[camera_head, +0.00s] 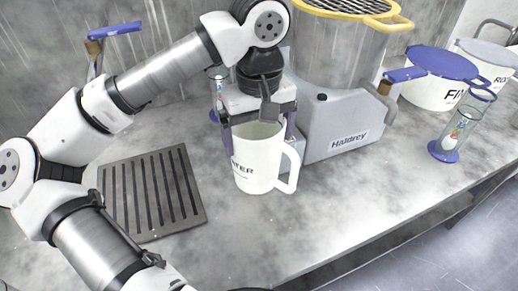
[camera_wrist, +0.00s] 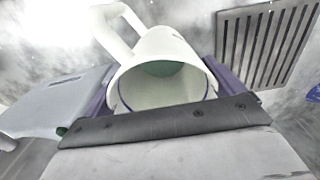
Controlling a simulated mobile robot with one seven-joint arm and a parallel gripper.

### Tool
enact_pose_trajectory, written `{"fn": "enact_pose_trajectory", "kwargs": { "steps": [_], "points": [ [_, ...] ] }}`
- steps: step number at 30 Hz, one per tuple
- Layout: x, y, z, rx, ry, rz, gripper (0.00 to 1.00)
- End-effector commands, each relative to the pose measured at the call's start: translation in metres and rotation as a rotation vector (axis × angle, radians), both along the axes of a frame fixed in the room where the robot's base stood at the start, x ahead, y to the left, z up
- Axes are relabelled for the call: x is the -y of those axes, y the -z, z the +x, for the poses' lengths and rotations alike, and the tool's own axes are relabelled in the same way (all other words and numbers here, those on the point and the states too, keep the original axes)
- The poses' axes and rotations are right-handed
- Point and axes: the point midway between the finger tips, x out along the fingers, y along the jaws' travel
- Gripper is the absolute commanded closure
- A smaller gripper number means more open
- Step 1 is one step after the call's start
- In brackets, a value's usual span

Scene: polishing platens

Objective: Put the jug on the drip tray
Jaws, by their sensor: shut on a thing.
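The white jug (camera_head: 257,165), with dark lettering and a handle on its right, is upright in the head view, in front of the grey machine. My gripper (camera_head: 258,133) is above it with its purple fingers on either side of the jug, shut on it. In the wrist view the jug (camera_wrist: 160,75) lies between the fingers, its open mouth toward the camera and its inside greenish. I cannot tell whether its base touches the counter. The drip tray (camera_head: 150,192), a dark grey slotted plate, lies flat and empty to the left of the jug; it also shows at the upper right of the wrist view (camera_wrist: 229,50).
The grey machine (camera_head: 340,125) marked Haldrey stands close to the right of the jug. White tubs with a blue lid (camera_head: 445,64) and a glass cylinder on a blue base (camera_head: 443,152) stand further right. The counter between jug and tray is clear.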

Motion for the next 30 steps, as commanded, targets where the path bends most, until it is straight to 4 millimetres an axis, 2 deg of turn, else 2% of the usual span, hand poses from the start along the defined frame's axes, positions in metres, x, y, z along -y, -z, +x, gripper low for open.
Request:
{"fn": "enact_pose_trajectory", "kwargs": {
  "steps": [7, 14, 26, 27, 28, 30],
  "points": [
    [0.000, 0.016, 0.000, 0.000, 0.000, -0.002, 0.57],
    [0.000, 0.047, 0.000, -0.001, 0.001, -0.001, 0.57],
    [0.000, 0.053, 0.000, 0.001, 0.000, -0.001, 0.57],
    [0.000, 0.053, 0.000, 0.001, 0.000, 0.000, 0.05],
    [0.000, 0.052, 0.000, 0.000, 0.000, 0.000, 0.01],
    [0.000, 0.052, 0.000, 0.000, 0.000, 0.000, 0.00]
  ]
}}
